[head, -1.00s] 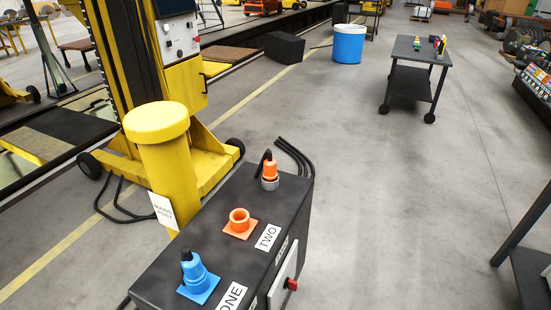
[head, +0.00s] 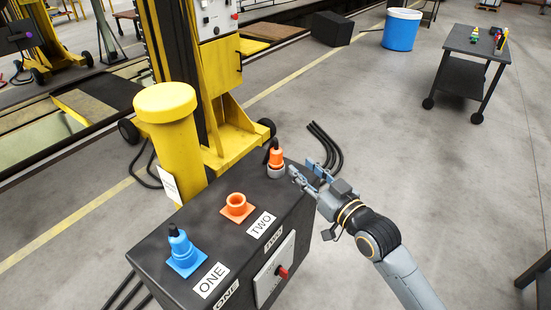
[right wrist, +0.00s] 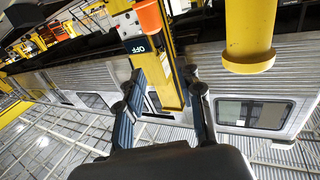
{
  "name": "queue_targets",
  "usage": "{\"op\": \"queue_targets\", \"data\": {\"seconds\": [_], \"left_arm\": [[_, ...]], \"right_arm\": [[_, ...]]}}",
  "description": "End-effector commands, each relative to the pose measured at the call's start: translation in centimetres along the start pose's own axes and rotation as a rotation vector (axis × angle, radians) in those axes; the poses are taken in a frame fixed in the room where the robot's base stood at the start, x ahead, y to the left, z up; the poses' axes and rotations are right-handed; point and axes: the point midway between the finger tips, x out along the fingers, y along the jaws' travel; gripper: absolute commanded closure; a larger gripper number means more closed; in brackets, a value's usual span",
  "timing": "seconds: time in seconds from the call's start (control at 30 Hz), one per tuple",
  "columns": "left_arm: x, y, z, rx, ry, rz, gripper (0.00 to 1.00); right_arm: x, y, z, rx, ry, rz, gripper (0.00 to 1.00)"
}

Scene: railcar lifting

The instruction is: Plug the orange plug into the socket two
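The orange plug (head: 276,158) stands upright in a grey ring at the far end of the dark box's top, a black cable curving from its top. Socket two (head: 236,206) is an empty orange collar on a square base, beside the TWO label. My right gripper (head: 301,169) is just right of the plug, its fingers apart and empty; I cannot tell whether it touches the plug. In the right wrist view its fingers (right wrist: 165,82) are spread with nothing between them. An orange shape shows beyond them; I cannot tell if it is the plug. My left gripper is out of view.
A blue plug (head: 181,246) stands at socket one on the dark box (head: 205,222). A yellow post (head: 170,140) rises beside the box, with the lifting column (head: 222,90) behind. Black cables (head: 325,145) lie behind the box. A cart (head: 470,55) stands far right; the floor between is clear.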

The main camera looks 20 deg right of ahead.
Motion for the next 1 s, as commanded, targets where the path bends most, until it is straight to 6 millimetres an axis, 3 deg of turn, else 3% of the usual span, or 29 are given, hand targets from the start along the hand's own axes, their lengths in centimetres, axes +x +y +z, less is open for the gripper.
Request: {"op": "queue_targets", "data": {"seconds": [0.4,0.67,1.0], "left_arm": [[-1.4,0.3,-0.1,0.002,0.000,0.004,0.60],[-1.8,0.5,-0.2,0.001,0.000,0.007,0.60],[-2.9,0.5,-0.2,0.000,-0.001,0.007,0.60]], "right_arm": [[7.3,0.1,-0.2,0.002,0.004,0.001,0.64],[9.1,0.1,-0.1,0.002,0.002,0.000,0.64],[13.2,0.2,0.3,0.001,0.003,0.000,0.64]]}}
